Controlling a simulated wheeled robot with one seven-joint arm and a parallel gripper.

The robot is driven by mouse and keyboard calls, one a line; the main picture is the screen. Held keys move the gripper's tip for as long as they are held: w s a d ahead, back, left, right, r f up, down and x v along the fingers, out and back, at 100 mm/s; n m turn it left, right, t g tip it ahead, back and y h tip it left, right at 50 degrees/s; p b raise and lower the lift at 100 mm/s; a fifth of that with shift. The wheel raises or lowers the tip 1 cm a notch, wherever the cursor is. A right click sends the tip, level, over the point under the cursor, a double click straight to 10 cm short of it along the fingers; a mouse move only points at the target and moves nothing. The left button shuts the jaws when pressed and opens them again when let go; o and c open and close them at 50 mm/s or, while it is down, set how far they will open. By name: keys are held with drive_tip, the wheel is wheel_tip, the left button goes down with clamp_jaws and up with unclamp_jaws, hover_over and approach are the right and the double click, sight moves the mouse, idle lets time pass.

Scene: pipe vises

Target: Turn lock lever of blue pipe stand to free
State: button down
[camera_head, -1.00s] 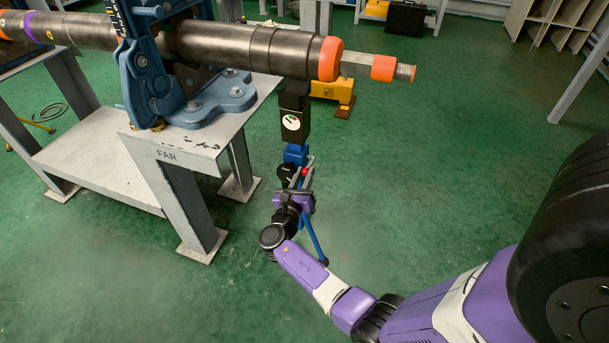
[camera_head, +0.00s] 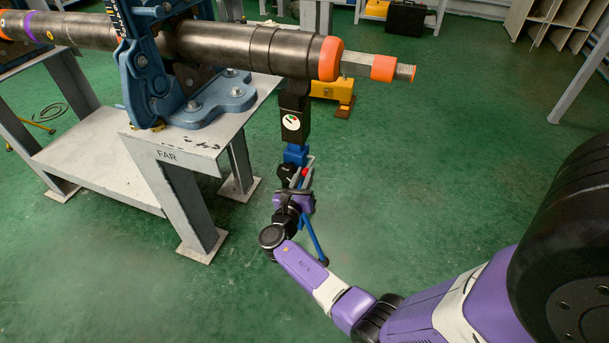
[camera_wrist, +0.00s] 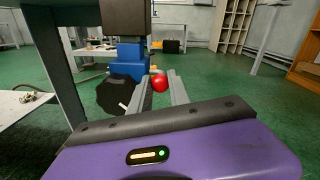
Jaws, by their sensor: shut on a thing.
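The blue pipe stand (camera_head: 296,154) stands under the free end of the pipe, right of the steel table. Its black upper part (camera_head: 293,115) bears a round white dial. The lock lever ends in a red ball knob (camera_head: 304,172), which also shows in the wrist view (camera_wrist: 160,83). My gripper (camera_head: 305,172) reaches the stand from the front. In the wrist view, the two grey fingers (camera_wrist: 162,88) are shut on the red knob, one on each side. The stand's blue column (camera_wrist: 128,62) is just left of the fingers. The lever's arm is mostly hidden.
The steel table (camera_head: 205,148) marked FAR stands left, carrying a blue vise (camera_head: 160,70) and a long dark pipe (camera_head: 260,48) with orange bands. A yellow stand foot (camera_head: 333,90) is behind. The green floor to the right is free.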

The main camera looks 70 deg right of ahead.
sight(308, 167)
drive_tip(key=shift+r+p, duration=0.15)
drive_tip(key=shift+p, duration=0.2)
wheel_tip(308, 167, up, 2)
drive_tip(key=y+p, duration=0.1)
drive_tip(key=p, duration=0.5)
drive_tip(key=shift+d+r+y+p, duration=0.1)
drive_tip(key=shift+y+p, duration=0.2)
drive_tip(key=shift+y, duration=0.1)
drive_tip(key=r+y+p, duration=0.1)
drive_tip(key=p, duration=0.3)
drive_tip(key=d+r+y+p, duration=0.1)
drive_tip(key=p, duration=0.3)
drive_tip(key=shift+g, duration=0.3)
drive_tip(key=y+p, duration=0.1)
drive_tip(key=p, duration=0.1)
drive_tip(key=d+r+y+p, duration=0.1)
drive_tip(key=p, duration=0.2)
drive_tip(key=y+p, duration=0.1)
drive_tip(key=p, duration=0.1)
drive_tip(key=shift+w+d+r+p, duration=0.1)
drive_tip(key=shift+d+r+p, duration=0.05)
drive_tip(key=shift+r+p, duration=0.2)
drive_tip(key=y+p, duration=0.1)
drive_tip(key=p, duration=0.1)
drive_tip(key=shift+d+r+p, duration=0.15)
drive_tip(key=shift+d+p, duration=0.4)
drive_tip(key=shift+p, duration=0.35)
drive_tip(key=shift+d+y, duration=0.1)
drive_tip(key=shift+y, duration=0.3)
